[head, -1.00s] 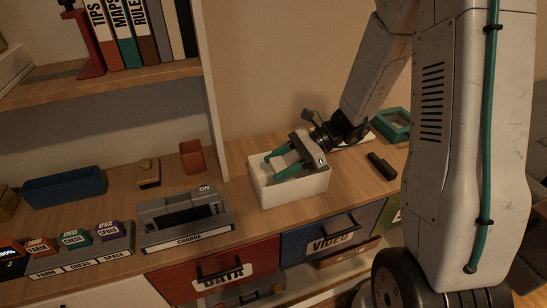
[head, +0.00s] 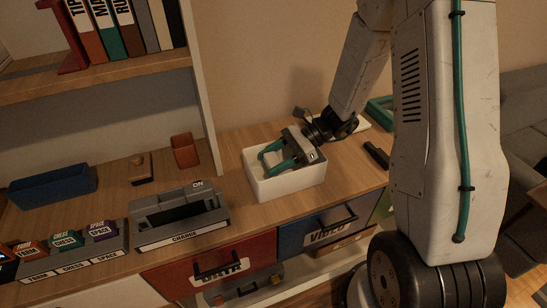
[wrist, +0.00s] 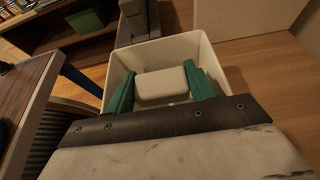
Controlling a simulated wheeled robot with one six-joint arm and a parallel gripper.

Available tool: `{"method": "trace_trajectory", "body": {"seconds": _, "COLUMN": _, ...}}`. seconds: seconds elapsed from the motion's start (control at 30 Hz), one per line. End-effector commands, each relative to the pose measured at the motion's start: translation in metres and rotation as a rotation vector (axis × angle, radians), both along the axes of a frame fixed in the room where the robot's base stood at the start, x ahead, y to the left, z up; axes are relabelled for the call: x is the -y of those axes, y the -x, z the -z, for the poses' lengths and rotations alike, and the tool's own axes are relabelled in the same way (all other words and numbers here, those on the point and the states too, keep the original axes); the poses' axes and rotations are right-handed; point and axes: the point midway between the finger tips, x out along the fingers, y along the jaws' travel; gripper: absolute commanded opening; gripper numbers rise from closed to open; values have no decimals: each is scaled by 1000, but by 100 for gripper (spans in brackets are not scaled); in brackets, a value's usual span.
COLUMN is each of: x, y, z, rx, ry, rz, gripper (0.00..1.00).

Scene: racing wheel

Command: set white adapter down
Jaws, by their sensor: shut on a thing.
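The white adapter (wrist: 162,86) is a pale rounded block between the two green fingers of my gripper (wrist: 162,92) in the wrist view. My gripper is shut on it, inside or just above the opening of a white open box (wrist: 196,45). In the head view my gripper (head: 273,158) reaches into the same white box (head: 290,188) from the right. The adapter is hard to make out there against the pale box. I cannot tell whether it touches the box floor.
A dark object (head: 376,155) and a green frame (head: 381,112) are on the right. Bare wooden counter (head: 235,195) lies between dock and box.

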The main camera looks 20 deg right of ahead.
Motion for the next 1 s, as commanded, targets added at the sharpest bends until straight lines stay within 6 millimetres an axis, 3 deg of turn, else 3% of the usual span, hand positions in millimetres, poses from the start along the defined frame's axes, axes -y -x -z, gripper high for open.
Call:
{"method": "trace_trajectory", "body": {"seconds": 0.33, "x": 1, "y": 0, "z": 7, "rx": 1, "ry": 0, "rz": 3, "gripper": 32}}
{"method": "trace_trajectory", "body": {"seconds": 0.37, "x": 1, "y": 0, "z": 7, "rx": 1, "ry": 0, "rz": 2, "gripper": 62}}
{"method": "trace_trajectory", "body": {"seconds": 0.4, "x": 1, "y": 0, "z": 7, "rx": 1, "ry": 0, "rz": 2, "gripper": 73}}
{"method": "trace_trajectory", "body": {"seconds": 0.43, "x": 1, "y": 0, "z": 7, "rx": 1, "ry": 0, "rz": 2, "gripper": 76}}
{"method": "trace_trajectory", "body": {"seconds": 0.73, "x": 1, "y": 0, "z": 6, "rx": 1, "ry": 0, "rz": 2, "gripper": 76}}
{"method": "trace_trajectory", "body": {"seconds": 0.87, "x": 1, "y": -1, "z": -6, "rx": 5, "ry": 2, "rz": 1, "gripper": 76}}
{"method": "trace_trajectory", "body": {"seconds": 1.0, "x": 29, "y": -1, "z": -16, "rx": 3, "ry": 1, "rz": 8, "gripper": 76}}
